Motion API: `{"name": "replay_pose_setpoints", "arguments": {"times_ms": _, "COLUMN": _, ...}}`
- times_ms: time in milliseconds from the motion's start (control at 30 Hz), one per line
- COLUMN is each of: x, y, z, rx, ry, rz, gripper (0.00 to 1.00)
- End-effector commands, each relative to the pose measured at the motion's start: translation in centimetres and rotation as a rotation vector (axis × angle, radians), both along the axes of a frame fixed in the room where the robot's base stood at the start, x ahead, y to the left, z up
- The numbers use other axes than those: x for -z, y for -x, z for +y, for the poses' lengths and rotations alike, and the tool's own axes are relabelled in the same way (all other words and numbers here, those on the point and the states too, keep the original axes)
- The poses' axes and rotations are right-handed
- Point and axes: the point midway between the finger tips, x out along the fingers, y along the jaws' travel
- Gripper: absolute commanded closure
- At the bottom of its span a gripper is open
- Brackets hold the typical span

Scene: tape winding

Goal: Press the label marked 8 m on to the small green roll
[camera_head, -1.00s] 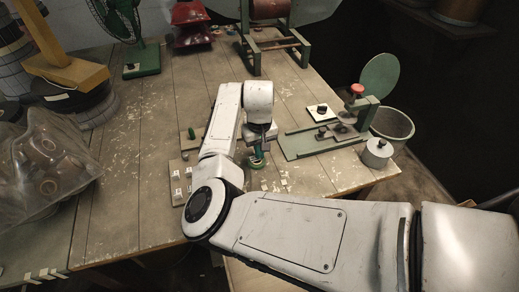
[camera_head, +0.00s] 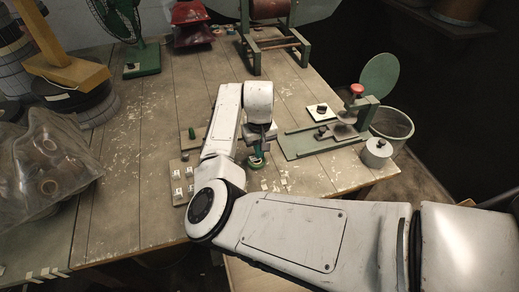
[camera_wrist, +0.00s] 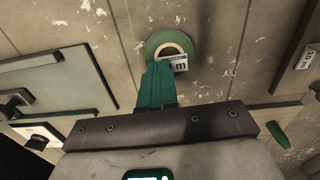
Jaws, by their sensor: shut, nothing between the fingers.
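The small green roll (camera_wrist: 155,46) lies flat on the wooden table in the wrist view, and it also shows below my gripper in the head view (camera_head: 255,163). A small white label (camera_wrist: 179,63) lies across the lower right part of the roll. An "m" can be read on it; its number is partly covered and I cannot read it. My gripper (camera_wrist: 158,68) is shut, its green fingers held together with nothing between them. The fingertips are at the label's left edge; I cannot tell whether they touch it. In the head view my gripper (camera_head: 258,150) hangs over the roll.
A board with several white labels (camera_head: 177,174) is at the left of my gripper. A green-handled tool (camera_head: 192,133) lies behind it. A green plate with a red-knobbed press (camera_head: 310,143) stands at the right, with a grey weight (camera_head: 377,153) near the table edge.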

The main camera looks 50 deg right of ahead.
Motion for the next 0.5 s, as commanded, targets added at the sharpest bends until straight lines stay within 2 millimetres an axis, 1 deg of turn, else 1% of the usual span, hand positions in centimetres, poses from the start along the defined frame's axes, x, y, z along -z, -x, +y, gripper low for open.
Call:
{"name": "replay_pose_setpoints", "arguments": {"times_ms": 333, "x": 0.21, "y": 0.07, "z": 0.07, "rx": -0.001, "ry": -0.003, "rz": 0.002, "gripper": 0.99}}
{"name": "replay_pose_setpoints", "arguments": {"times_ms": 500, "x": 0.2, "y": 0.07, "z": 0.08, "rx": -0.001, "ry": -0.003, "rz": 0.002, "gripper": 0.83}}
